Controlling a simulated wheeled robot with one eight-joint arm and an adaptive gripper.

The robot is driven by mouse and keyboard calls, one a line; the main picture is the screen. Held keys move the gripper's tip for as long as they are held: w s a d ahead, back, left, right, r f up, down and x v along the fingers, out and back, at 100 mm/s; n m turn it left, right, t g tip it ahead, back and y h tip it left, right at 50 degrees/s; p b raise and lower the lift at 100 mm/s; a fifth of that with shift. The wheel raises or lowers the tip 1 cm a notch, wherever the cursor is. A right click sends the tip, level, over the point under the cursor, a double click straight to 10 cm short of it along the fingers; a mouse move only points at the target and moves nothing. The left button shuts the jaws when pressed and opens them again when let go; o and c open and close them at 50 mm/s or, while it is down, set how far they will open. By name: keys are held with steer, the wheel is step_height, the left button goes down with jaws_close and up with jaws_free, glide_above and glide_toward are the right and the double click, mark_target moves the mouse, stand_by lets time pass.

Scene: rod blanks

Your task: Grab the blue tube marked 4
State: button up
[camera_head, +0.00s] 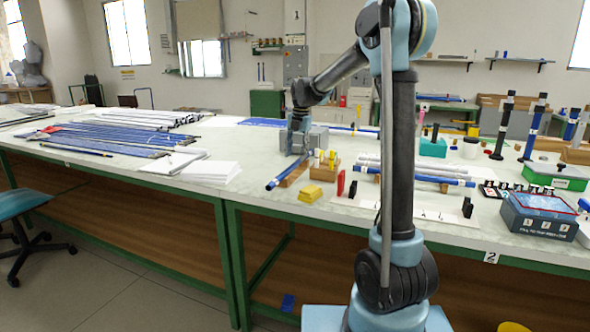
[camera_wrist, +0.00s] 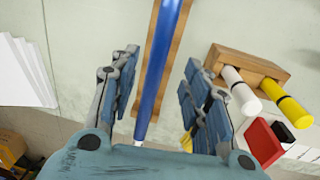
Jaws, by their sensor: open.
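A blue tube (camera_wrist: 158,70) lies lengthwise on a wooden strip and runs between the two jaws of my gripper (camera_wrist: 160,64) in the wrist view. The jaws are open, with a gap on each side of the tube. In the head view the near part of this blue tube (camera_head: 274,183) sticks out over a wooden support (camera_head: 296,173) on the table. My gripper (camera_head: 298,151) hangs pointing down over its far part. I can read no number on the tube.
A wooden block (camera_wrist: 222,57) holding white and yellow cylinders stands just right of the jaws. White paper (camera_wrist: 22,72) lies to the left. More blue tubes (camera_head: 432,178) rest right of my arm. A grey box (camera_head: 318,138) stands close behind.

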mark_target(294, 166)
steer(key=f, duration=0.4)
steer(key=shift+w+a+f, duration=0.1)
steer(key=shift+a+f, duration=0.3)
jaws_close()
